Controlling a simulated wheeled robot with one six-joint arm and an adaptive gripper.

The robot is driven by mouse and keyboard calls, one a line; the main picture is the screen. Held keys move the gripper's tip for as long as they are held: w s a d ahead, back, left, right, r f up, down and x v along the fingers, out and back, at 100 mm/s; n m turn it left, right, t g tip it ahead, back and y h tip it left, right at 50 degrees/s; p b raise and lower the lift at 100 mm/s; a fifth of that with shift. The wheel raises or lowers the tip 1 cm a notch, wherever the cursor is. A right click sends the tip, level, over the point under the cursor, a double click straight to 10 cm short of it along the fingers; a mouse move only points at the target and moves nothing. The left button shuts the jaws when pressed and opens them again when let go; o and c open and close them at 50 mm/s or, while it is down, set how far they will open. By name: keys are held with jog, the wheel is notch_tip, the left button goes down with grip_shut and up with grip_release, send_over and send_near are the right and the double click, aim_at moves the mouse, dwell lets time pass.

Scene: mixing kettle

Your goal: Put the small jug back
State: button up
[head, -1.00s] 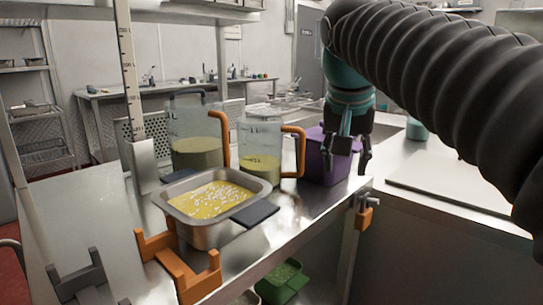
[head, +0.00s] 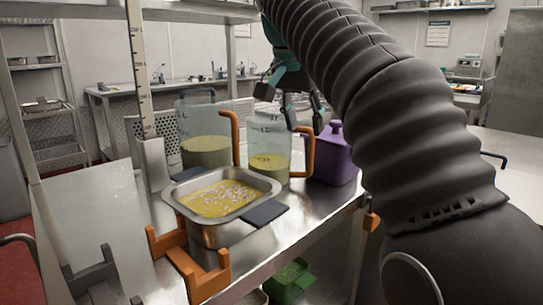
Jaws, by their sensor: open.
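The small jug (head: 266,160) is clear, with an orange handle on its right side and yellowish liquid in its lower part. It stands upright on the steel table, right of the larger clear jug (head: 205,150), which also has an orange handle and holds duller yellow-green liquid. My gripper (head: 290,105) is open, with its dark fingers pointing down just above or behind the small jug's rim and handle. I cannot tell how far behind it is, or whether it touches. Nothing shows between the fingers.
A steel pan (head: 223,200) of yellow food with pale bits stands in front of the jugs. A purple container (head: 334,160) stands right of the small jug. Orange brackets (head: 190,262) and an upright measuring scale (head: 138,70) are at the left. A green bin (head: 288,280) is below.

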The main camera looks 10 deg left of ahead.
aim_at(308, 158)
jog(key=x, duration=0.5)
jog(key=shift+w+f, duration=0.1)
jog(key=shift+f, duration=0.3)
jog(key=shift+w+b+x, duration=0.2)
jog(key=shift+b+x, duration=0.2)
jog(key=shift+x, duration=2.3)
jog(key=shift+a+r, duration=0.1)
jog(key=shift+a, duration=0.05)
grip_shut()
